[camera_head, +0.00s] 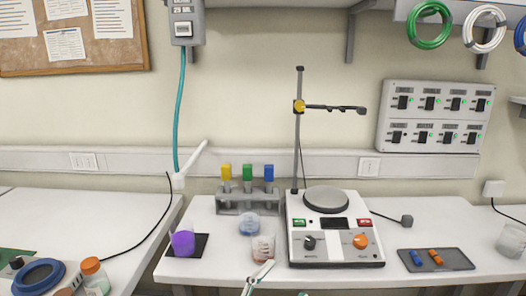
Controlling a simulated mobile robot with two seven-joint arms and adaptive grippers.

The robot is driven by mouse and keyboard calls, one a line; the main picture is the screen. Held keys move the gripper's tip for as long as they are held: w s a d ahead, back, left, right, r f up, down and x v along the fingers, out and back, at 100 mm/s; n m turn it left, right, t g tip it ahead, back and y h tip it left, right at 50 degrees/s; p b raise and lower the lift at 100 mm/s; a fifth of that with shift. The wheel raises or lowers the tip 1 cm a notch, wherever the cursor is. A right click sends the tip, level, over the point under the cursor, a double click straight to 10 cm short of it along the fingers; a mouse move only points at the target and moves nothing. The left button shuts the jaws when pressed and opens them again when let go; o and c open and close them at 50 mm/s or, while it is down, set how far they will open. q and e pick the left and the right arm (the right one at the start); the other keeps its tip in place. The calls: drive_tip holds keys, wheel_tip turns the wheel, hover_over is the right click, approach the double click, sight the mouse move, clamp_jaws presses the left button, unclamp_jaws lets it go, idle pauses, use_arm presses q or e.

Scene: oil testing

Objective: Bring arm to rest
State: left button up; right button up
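A pale gripper part (260,274) rises from the bottom edge, slanting up to the right, and I take it as my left gripper. Its tip is just in front of a glass beaker with reddish-brown liquid (263,249), overlapping its lower edge in the picture. I cannot tell whether it touches the beaker or whether its fingers are apart. Nothing is clearly held in it. The rest of the arm is below the picture. My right gripper is not recognisable in view.
A hot plate (335,246) with a clamp stand (299,130) stands right of the beaker. A tube rack (248,202) is behind. A purple-filled beaker (182,242) is left. A dark tray (436,260) with small orange and blue items lies right. Bottles (91,270) stand on the left bench.

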use_arm(q)
drive_tip(key=s+a+f+n+g+y, duration=0.15)
drive_tip(key=a+f+n+y, duration=0.25)
drive_tip(key=a+f, duration=0.45)
drive_tip(key=s+a+f+n+y, duration=0.3)
drive_tip(key=a+f+n+y, duration=0.15)
drive_tip(key=f, duration=0.65)
drive_tip(key=s+a+f+n+g+y, duration=0.3)
drive_tip(key=s+a+f+n+g, duration=0.1)
drive_tip(key=s+a+f, duration=0.6)
wheel_tip(320, 180, down, 3)
drive_tip(key=shift+s+a+r, duration=0.1)
drive_tip(key=shift+s+a, duration=0.3)
drive_tip(key=shift+a, duration=0.2)
